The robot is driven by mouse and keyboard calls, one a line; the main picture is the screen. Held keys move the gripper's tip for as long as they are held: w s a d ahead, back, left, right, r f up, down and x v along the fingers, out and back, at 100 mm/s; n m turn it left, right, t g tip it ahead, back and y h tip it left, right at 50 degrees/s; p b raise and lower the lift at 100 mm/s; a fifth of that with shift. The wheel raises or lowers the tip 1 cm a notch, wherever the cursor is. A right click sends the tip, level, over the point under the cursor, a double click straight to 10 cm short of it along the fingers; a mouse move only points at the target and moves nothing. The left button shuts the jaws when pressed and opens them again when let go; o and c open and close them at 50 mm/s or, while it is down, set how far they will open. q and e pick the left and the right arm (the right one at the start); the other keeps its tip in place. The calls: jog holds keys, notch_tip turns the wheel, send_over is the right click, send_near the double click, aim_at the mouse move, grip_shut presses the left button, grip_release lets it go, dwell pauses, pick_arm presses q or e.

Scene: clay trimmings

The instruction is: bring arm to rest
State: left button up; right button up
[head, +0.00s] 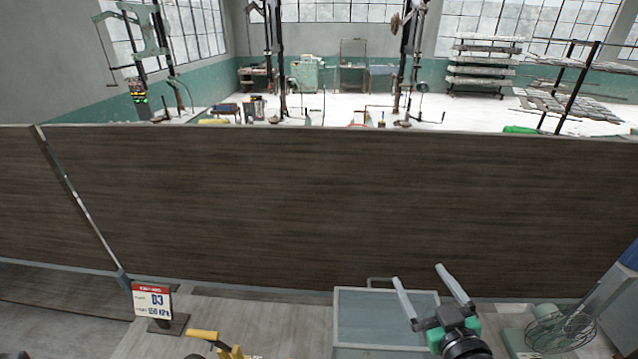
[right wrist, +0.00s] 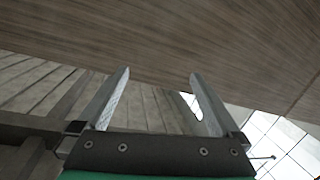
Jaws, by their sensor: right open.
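My right gripper (head: 421,282) is in the lower right of the head view, raised in front of the dark wooden panel and over the right part of a grey-topped box. Its two fingers are spread apart with nothing between them. The right wrist view shows the same open fingers (right wrist: 160,80) pointing toward the wood-grained surface. My left gripper is not in the head view.
A long brown wooden panel (head: 330,200) spans the view. A thin pole (head: 80,205) leans at left.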

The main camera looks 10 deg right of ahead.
jog(key=a+r+t+y, duration=0.1)
jog(key=a+r+t, duration=0.1)
jog(key=r, duration=0.6)
jog(key=a+r+t, duration=0.2)
jog(key=a+r, duration=0.1)
jog(key=r, duration=0.5)
jog(key=s+a+r+t+y, duration=0.1)
jog(key=s+r+t, duration=0.2)
jog(key=s+r, duration=0.4)
jog(key=s+a+r+m+t, duration=0.1)
jog(key=s+r+t, duration=0.3)
jog(key=s+r, duration=0.4)
notch_tip(320, 180, up, 7)
jog(key=shift+s+a+r+m+y, duration=0.2)
jog(key=shift+s+a+m+y, duration=0.1)
jog(key=shift+y, duration=0.1)
jog(key=shift+w, duration=0.1)
